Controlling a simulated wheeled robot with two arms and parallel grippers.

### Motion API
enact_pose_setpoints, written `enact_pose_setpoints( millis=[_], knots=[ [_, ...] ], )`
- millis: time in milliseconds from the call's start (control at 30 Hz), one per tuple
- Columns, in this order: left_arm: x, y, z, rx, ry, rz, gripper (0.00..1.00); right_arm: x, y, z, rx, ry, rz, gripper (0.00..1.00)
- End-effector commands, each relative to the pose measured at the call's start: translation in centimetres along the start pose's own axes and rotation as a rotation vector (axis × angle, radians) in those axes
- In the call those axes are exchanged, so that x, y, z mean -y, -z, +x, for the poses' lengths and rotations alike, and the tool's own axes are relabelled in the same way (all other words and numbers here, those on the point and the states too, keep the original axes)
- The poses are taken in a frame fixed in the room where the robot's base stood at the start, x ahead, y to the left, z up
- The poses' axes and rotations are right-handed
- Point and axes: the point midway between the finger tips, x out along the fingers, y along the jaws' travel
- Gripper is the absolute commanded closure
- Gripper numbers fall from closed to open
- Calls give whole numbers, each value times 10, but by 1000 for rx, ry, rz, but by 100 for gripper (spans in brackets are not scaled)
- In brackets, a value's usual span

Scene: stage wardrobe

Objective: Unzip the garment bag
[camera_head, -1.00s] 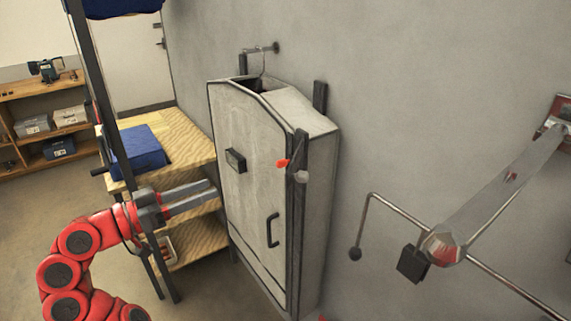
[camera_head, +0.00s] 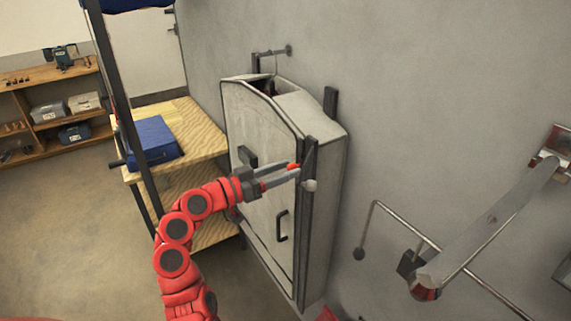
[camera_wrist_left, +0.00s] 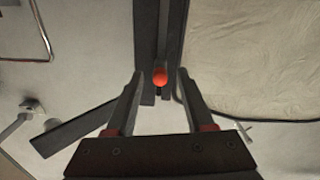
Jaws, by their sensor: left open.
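The grey garment bag (camera_head: 262,140) hangs against the wall from a hook, with a dark zipper strip (camera_head: 304,225) down its right front edge. The red zipper pull (camera_wrist_left: 160,77) shows at the middle of the left wrist view, on the dark strip. In the head view the pull (camera_head: 293,166) is partly hidden by my fingers. My left gripper (camera_head: 296,172) is open at the pull's height, close in front of the strip. In the wrist view its fingertips (camera_wrist_left: 160,72) lie either side of the pull; contact cannot be told. My right gripper is not in view.
A metal bar (camera_head: 492,225) and a thin rail (camera_head: 400,222) stick out at the right. Floor (camera_head: 70,230) is clear at the lower left.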

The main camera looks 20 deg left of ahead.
Motion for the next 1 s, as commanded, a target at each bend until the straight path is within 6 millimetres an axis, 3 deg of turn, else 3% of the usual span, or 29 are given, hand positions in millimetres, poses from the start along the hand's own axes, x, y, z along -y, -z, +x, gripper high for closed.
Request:
enact_pose_setpoints(
  millis=[333, 633, 1000],
  knots=[
    [0, -1, 5, 0, 1, -1, 47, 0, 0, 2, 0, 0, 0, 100],
    [0, -1, 5, 0, 1, 0, 100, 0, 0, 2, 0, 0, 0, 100],
    [0, 0, 5, 0, 1, -1, 100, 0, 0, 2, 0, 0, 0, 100]
  ],
)
